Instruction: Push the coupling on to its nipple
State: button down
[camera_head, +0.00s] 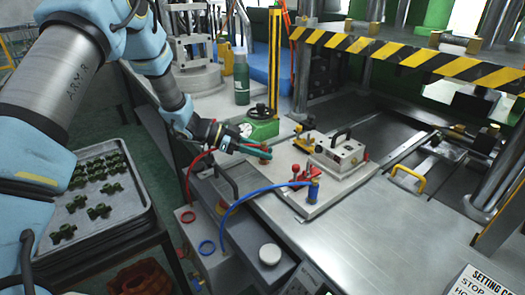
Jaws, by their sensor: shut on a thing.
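My gripper (247,146) reaches in from the left over the near side of the machine bed, beside a green-based gauge unit. A red hose (190,172) loops up from the box below towards my gripper. A blue hose (250,192) arches to a blue coupling (313,189) standing at the mould plate (318,205). I cannot make out the nipple, nor whether the held coupling touches it.
The green gauge unit (262,126) is close behind my gripper. Striped press guards (400,50) overhang the back. A tray (140,217) of green parts is left.

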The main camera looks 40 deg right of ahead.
jog(key=shift+f, duration=0.1)
jog(key=c, duration=0.6)
grip_release()
jog(key=b+v, duration=0.3)
jog(key=v, duration=0.7)
jog(key=shift+f, duration=0.15)
jog(key=shift+w+a+r, duration=0.3)
jog(key=shift+w, duration=0.05)
